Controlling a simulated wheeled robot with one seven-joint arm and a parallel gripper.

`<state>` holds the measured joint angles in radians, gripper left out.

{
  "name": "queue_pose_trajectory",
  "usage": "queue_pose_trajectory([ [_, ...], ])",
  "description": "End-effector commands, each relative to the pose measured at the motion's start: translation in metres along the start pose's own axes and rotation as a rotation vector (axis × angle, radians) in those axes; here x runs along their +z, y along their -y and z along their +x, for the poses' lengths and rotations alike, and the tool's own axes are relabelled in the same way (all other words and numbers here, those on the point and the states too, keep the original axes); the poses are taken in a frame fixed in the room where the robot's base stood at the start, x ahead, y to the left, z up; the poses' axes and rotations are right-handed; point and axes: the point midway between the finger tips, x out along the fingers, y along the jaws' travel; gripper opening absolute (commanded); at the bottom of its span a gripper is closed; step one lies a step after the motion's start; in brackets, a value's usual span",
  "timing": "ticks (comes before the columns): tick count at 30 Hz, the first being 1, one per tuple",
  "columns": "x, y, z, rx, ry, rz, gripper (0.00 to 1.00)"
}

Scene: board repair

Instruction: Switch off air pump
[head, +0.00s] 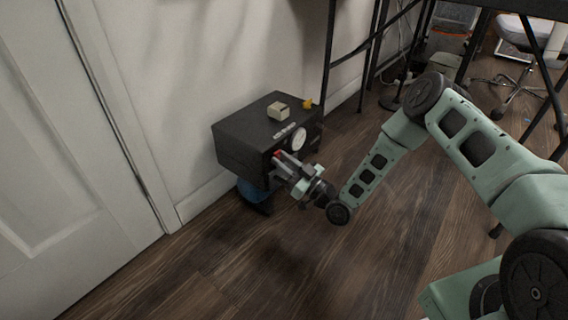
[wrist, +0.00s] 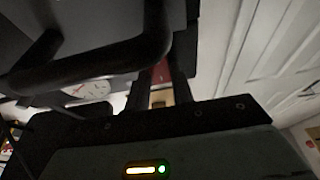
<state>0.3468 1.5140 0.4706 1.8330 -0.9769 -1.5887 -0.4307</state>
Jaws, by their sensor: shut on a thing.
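The air pump (head: 240,143) is a dark box by the wall, with a round white gauge (head: 299,139) on its front. A small red switch (head: 277,153) shows low on that front. My gripper (head: 284,163) is at the front of the pump, below and left of the gauge. In the wrist view the dark fingers (wrist: 163,72) are shut on the red switch (wrist: 160,77), mostly hidden between them. The gauge (wrist: 90,90) shows left of the fingers there, behind a black bar (wrist: 95,63). The switch's position cannot be told.
A small beige box (head: 278,111) and a yellow piece (head: 308,103) are on top of the pump. A blue rounded thing (head: 250,191) is under it. A white door (head: 60,150) is at left, a black table frame behind. The wooden floor in front is clear.

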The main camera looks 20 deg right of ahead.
Motion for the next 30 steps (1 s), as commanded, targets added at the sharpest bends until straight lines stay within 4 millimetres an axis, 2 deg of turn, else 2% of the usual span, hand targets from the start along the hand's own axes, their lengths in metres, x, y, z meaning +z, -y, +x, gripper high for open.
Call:
queue_pose_trajectory([
  [3, 0.001, 0.000, -0.001, 0.001, 0.003, 0.000, 0.01],
  [4, 0.001, 0.000, -0.001, 0.001, 0.003, 0.000, 0.32],
  [6, 0.001, 0.000, -0.001, 0.001, 0.003, 0.000, 0.45],
  [14, 0.000, 0.000, -0.001, 0.001, 0.003, 0.000, 0.45],
  [18, -0.001, -0.001, -0.009, 0.002, 0.004, 0.000, 0.45],
  [23, -0.003, 0.000, -0.036, 0.003, 0.007, 0.001, 0.45],
  [30, -0.004, 0.000, -0.093, 0.003, 0.007, 0.002, 0.45],
])
